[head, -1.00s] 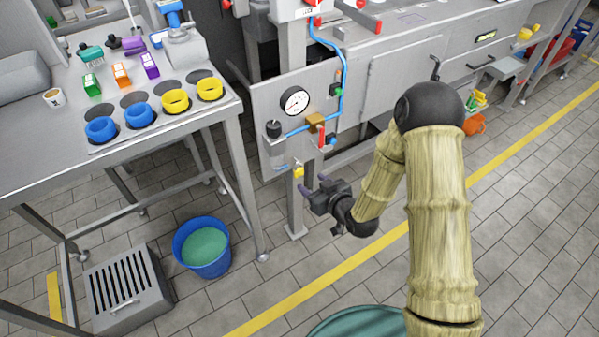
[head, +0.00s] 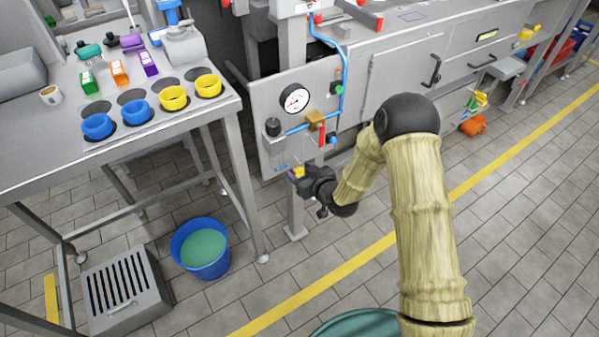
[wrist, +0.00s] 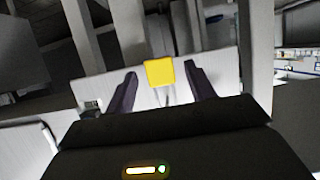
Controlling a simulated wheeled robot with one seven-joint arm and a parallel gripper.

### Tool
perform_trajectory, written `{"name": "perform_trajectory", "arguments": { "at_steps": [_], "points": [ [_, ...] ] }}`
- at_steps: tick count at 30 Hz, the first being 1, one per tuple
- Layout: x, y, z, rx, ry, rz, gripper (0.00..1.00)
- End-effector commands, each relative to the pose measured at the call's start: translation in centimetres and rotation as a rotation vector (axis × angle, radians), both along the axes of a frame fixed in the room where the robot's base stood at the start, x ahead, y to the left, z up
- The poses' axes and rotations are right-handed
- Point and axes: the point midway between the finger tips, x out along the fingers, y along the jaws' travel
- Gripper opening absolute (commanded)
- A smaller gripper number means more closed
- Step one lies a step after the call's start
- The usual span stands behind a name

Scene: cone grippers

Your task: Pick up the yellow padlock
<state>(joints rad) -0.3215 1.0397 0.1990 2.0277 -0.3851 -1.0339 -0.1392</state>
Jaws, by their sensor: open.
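The yellow padlock (head: 298,172) hangs at the lower edge of the grey gauge panel (head: 262,106), partly hidden behind my gripper in the head view. In the wrist view the padlock (wrist: 159,72) shows its yellow body between the two dark fingers, with its thin shackle below it in the picture. My gripper (head: 302,180) is open, with its fingertips close to the padlock. In the wrist view the fingers (wrist: 160,80) stand on either side of the padlock with a visible gap at each side. Whether the padlock lies fully between the fingertips in depth is hard to tell.
A steel table (head: 200,130) with blue and yellow rings stands left. A blue bucket (head: 183,262) is on the floor. A post stands below the panel.

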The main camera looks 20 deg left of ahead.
Motion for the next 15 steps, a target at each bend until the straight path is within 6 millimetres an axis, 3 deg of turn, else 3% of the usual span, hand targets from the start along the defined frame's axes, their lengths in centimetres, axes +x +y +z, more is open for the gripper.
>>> {"name": "perform_trajectory", "arguments": {
  "at_steps": [3, 15],
  "points": [
    [0.58, 0.83, -0.44, 0.001, 0.0, 0.001, 0.55],
    [0.66, 0.89, -0.41, 0.0, 0.0, 0.001, 0.55]
  ]
}}
